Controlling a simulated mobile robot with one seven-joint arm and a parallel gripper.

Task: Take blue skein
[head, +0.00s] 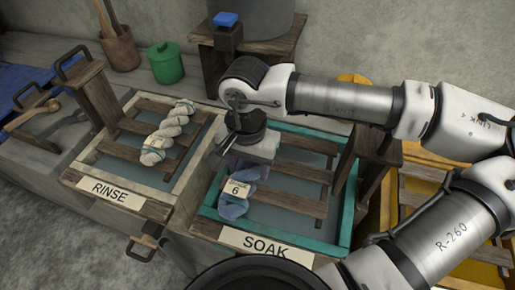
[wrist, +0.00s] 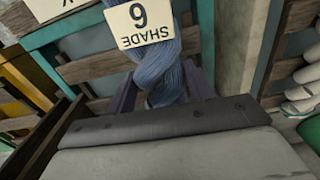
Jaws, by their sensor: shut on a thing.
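The blue skein (head: 232,208) is twisted yarn with a "SHADE 6" tag, at the left side of the teal-framed SOAK tray (head: 345,215). In the wrist view the blue skein (wrist: 158,68) runs down between the two dark fingers of my gripper (wrist: 158,95). My gripper (head: 243,165) is over the skein's far end and shut on it. The gripper body hides that end of the skein in the head view. I cannot tell whether the skein still touches the tray's wooden slats.
A white skein (head: 168,133) lies on slats in the RINSE tray (head: 75,178) to the left. A green lidded pot (head: 165,63) and a wooden mortar (head: 118,48) stand behind. A wooden post (head: 375,165) rises right of SOAK, beside a yellow tray (head: 440,205).

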